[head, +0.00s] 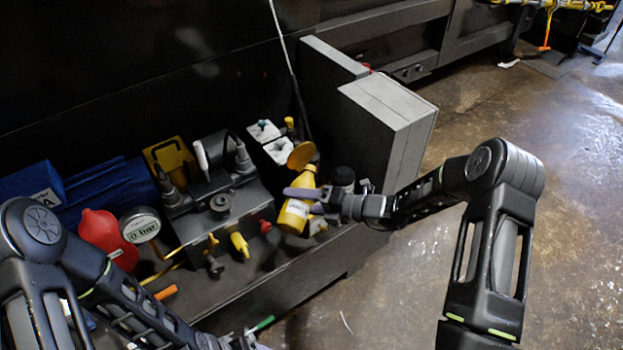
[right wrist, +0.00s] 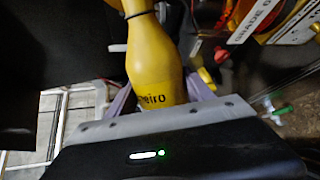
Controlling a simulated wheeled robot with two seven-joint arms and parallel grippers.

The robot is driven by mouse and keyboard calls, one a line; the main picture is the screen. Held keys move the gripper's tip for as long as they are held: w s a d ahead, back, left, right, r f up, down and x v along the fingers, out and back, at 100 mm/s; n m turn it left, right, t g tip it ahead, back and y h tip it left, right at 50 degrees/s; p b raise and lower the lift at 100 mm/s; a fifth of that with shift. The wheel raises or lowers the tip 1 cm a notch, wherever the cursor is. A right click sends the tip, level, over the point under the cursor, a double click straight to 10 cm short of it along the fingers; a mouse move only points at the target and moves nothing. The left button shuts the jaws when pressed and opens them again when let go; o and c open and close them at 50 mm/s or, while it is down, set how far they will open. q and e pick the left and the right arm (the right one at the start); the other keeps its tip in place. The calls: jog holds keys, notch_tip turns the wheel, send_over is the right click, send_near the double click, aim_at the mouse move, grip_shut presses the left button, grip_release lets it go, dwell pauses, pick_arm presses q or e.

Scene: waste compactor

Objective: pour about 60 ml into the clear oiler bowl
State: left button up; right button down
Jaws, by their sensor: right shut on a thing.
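My right gripper (head: 303,200) is shut on a yellow bottle (head: 294,214) with a pale label, above the front edge of the bench. The bottle leans a little, its neck up and to the right in the head view. In the right wrist view the bottle (right wrist: 154,62) stands between the fingers, with dark lettering and a dark band at its neck; its mouth is cut off. I cannot make out the clear oiler bowl for certain. My left gripper (head: 238,342) is partly cut off at the bottom edge, so its fingers cannot be read.
A dark jar (head: 343,178) is close behind the right gripper. A yellow disc (head: 301,155) and white containers (head: 279,151) are behind the bottle. A grey box (head: 385,115) stands to the right. A red container (head: 101,231) and pressure gauge (head: 140,225) are at left.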

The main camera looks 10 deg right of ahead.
jog(key=shift+r+p, duration=0.35)
jog(key=shift+p, duration=0.1)
jog(key=shift+m, duration=0.4)
jog(key=shift+s+a+m+g+p, duration=0.15)
jog(key=shift+s+m+g+p, duration=0.15)
jog(key=shift+p, duration=0.15)
dwell(1.5)
notch_tip(320, 180, down, 3)
jog(key=n+b, duration=0.2)
jog(key=b, duration=0.3)
jog(key=shift+t, duration=0.4)
jog(key=shift+w+r+n+h+b, duration=0.1)
jog(key=shift+r+n+h+b, duration=0.2)
jog(key=shift+n, duration=0.3)
jog(key=shift+w+r+t, duration=0.15)
jog(key=shift+r+t, duration=0.05)
jog(key=shift+t, duration=0.2)
jog(key=shift+r, duration=0.2)
jog(key=shift+f+n, duration=0.1)
jog(key=shift+n, duration=0.2)
